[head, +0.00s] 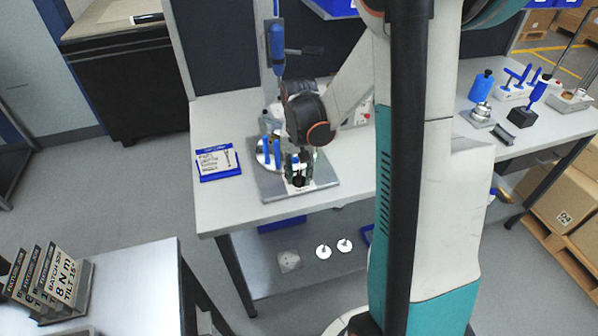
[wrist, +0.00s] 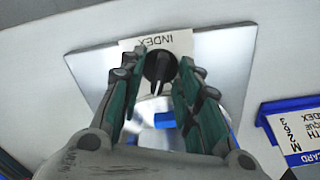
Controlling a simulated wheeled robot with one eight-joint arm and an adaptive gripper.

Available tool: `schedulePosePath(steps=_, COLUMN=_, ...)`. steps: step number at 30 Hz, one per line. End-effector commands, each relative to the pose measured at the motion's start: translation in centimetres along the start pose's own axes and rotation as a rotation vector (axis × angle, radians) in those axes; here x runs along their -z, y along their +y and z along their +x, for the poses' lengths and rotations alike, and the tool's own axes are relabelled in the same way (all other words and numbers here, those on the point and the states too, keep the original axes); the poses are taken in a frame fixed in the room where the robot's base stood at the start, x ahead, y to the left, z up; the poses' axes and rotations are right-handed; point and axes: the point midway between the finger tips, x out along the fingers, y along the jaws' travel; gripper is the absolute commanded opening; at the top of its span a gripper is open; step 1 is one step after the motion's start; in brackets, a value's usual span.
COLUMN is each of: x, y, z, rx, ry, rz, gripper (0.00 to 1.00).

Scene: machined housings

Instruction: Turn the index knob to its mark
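The index knob (wrist: 160,67) is black and round with a pale pointer line, which points toward the bottom of the wrist view, tilted slightly left. The white INDEX label (wrist: 180,42) sits behind it and reads upside down. No separate target mark can be made out. My gripper (wrist: 160,62) has its two green-padded fingers on either side of the knob, with narrow gaps showing, so it looks open around it. In the head view my gripper (head: 299,165) points down at the front of the metal plate (head: 268,191), largely covering the knob.
A shiny round part (head: 263,152) and blue upright handles (head: 271,153) stand on the plate close behind my gripper. A blue-framed card (head: 218,162) lies left on the bench. More tools and fixtures stand on the right bench.

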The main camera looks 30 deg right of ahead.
Motion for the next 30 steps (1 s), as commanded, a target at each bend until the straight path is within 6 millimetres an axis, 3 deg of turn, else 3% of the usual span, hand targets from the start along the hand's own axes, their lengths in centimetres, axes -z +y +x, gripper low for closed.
schedulePosePath(steps=8, x=0.0, y=0.0, z=-1.4, rx=0.0, ry=0.0, rz=0.0, gripper=0.31)
schedulePosePath(steps=21, x=0.0, y=0.0, z=-9.5, rx=0.0, ry=0.0, rz=0.0, gripper=0.31)
schedulePosePath(steps=30, x=0.0, y=0.0, z=-11.9, rx=0.0, ry=0.0, rz=0.0, gripper=0.31)
